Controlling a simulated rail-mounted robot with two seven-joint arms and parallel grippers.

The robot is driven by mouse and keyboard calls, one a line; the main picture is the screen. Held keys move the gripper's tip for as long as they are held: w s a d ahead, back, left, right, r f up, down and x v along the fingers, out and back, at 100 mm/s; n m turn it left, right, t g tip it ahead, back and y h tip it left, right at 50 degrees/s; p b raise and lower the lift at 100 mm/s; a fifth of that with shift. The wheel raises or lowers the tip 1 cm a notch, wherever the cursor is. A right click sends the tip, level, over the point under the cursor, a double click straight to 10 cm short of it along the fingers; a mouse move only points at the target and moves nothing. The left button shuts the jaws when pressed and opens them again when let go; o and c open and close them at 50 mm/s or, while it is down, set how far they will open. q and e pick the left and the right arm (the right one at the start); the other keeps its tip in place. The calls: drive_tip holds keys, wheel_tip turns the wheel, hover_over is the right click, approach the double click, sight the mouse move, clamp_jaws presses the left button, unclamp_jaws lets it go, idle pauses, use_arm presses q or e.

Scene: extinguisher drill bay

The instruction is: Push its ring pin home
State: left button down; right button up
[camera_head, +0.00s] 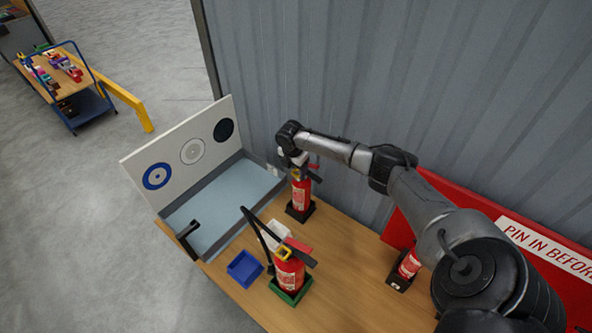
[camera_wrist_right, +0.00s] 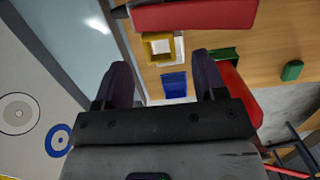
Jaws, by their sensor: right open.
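A red fire extinguisher (camera_head: 301,195) stands upright in a black holder at the back of the table, beside the metal wall. A yellow square ring (camera_wrist_right: 146,49) shows near a red lever (camera_wrist_right: 195,16) in the right wrist view. My right gripper (camera_head: 298,158) is open at the top of this extinguisher, partly covering it. In the wrist view its two dark fingers (camera_wrist_right: 163,64) are apart, with the ring ahead between them; contact cannot be told. The pin's depth is hidden. My left gripper is not in view.
A second extinguisher (camera_head: 289,275) with a yellow ring stands in a green tray at the front, next to a blue tray (camera_head: 244,269). Another (camera_head: 410,263) stands near the red sign board (camera_head: 552,254). A grey tray with a target board (camera_head: 136,167) is at left.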

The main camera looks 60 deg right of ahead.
wheel_tip(320, 180, up, 11)
drive_tip(key=a, duration=0.1)
drive_tip(key=shift+w+a+b, duration=0.2)
drive_tip(key=shift+a+b, duration=0.1)
drive_tip(key=shift+b, duration=0.15)
